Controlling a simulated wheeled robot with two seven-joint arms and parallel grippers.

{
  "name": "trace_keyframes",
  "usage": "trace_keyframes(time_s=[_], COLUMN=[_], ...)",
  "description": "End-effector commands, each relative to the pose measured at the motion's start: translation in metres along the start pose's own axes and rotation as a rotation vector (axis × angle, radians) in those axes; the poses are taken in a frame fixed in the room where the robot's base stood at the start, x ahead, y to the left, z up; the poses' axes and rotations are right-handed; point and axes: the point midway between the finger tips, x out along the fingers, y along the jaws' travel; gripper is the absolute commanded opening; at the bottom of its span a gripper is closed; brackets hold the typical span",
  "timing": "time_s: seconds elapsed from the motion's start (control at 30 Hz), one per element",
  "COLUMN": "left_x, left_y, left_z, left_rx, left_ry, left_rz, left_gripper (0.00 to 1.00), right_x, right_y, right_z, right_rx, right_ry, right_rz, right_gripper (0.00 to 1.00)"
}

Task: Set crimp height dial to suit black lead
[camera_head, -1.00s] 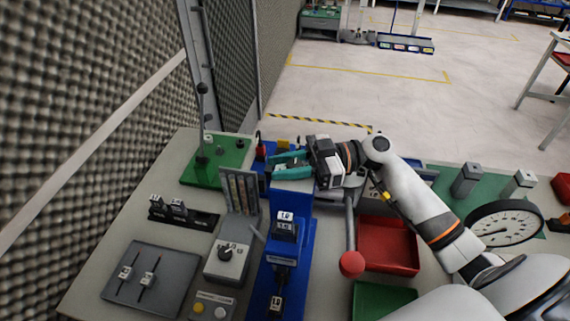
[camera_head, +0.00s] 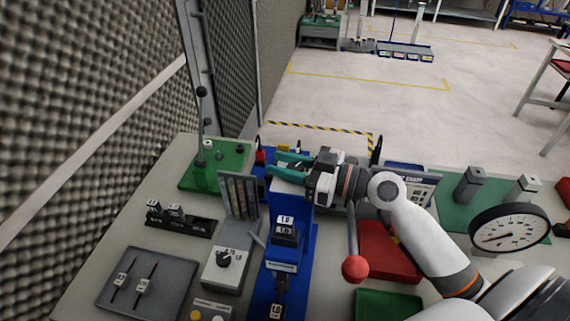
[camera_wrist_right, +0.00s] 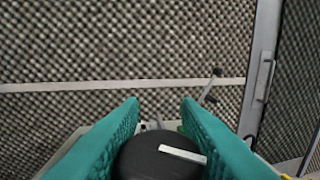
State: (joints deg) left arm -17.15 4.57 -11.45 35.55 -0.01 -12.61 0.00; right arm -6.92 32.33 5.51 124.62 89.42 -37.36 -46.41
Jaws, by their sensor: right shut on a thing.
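My right gripper (camera_head: 273,163) reaches from the right over the top of the blue crimp press (camera_head: 297,205). In the wrist view its teal fingers (camera_wrist_right: 160,110) stand on both sides of a round black dial knob (camera_wrist_right: 145,155) with a white pointer bar. They are shut on it. In the head view the gripper hides the knob, and no scale is readable. Two thin tagged leads lie on the grey tray (camera_head: 177,287) at lower left. My left gripper is not in view.
A grey box with a black selector knob (camera_head: 224,258) stands left of the press. The press lever's red ball (camera_head: 355,269) is in front of a red bin (camera_head: 385,250). A round gauge (camera_head: 508,228) stands at right. A foam wall (camera_head: 90,110) borders the left side.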

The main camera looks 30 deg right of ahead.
Motion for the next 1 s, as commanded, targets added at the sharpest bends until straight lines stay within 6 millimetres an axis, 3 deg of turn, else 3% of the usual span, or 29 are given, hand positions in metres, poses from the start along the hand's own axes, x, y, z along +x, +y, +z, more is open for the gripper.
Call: trace_keyframes(time_s=[0.3, 0.83, 0.87, 0.97, 1.0], left_x=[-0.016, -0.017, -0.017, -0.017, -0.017], left_y=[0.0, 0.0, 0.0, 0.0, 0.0], left_z=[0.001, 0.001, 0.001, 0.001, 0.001], left_rx=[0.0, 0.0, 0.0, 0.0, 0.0], left_ry=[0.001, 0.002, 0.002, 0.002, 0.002], left_rz=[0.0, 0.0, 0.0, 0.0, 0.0], left_gripper=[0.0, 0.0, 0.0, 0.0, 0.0], right_x=[0.0, 0.0, 0.0, 0.0, 0.0], right_y=[-0.003, -0.003, -0.003, -0.003, -0.003], right_z=[0.003, 0.002, 0.002, 0.001, 0.001], right_rx=[0.0, -0.003, -0.003, -0.002, -0.002], right_ry=[-0.002, -0.002, -0.002, -0.001, -0.001], right_rz=[-0.124, -0.147, -0.147, -0.147, -0.146], right_gripper=[0.07, 0.07, 0.35, 0.51, 0.52])
